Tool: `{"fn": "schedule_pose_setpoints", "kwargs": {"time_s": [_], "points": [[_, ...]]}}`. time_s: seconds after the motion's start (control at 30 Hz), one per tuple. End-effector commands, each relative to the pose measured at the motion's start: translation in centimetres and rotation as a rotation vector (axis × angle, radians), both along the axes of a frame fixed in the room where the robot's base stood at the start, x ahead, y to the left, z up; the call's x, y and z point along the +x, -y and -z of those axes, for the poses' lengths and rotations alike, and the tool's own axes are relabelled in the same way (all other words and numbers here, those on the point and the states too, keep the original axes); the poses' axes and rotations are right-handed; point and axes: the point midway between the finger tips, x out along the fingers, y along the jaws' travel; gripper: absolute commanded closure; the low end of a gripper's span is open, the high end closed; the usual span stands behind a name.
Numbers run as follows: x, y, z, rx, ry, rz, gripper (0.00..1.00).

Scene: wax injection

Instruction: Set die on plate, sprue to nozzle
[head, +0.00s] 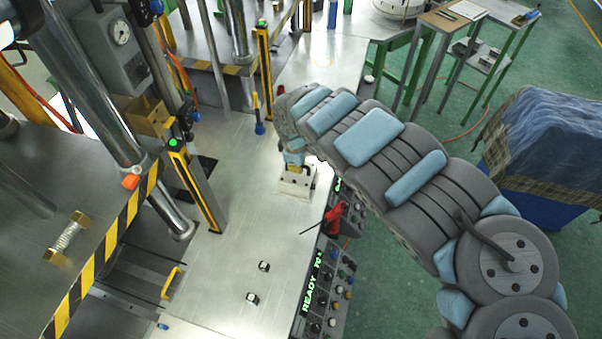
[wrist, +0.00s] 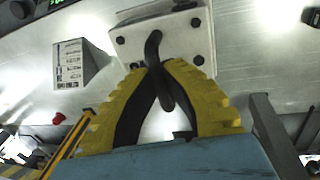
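The die (head: 297,184) is a pale block with dark bolts, on or just above the steel table beside the console in the head view; I cannot tell if it touches. My gripper (head: 294,167) is over it. In the wrist view the die (wrist: 190,42) is beyond the fingers, and a dark curved handle runs between the yellow fingertips of my gripper (wrist: 156,66). The fingers converge on this handle and look shut on it. A brass block (head: 147,116) under the gauge unit may be the nozzle. I cannot make out the sprue.
A red-handled tool (head: 336,216) and the console reading READY (head: 309,295) line the right edge.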

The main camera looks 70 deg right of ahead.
Motion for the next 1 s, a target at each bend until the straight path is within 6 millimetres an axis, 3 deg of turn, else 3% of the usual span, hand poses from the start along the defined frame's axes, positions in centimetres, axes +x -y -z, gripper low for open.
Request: {"fn": "schedule_pose_setpoints", "kwargs": {"time_s": [1.0], "points": [[3.1, 2.1, 1.6, -0.004, 0.000, -0.002, 1.00]]}}
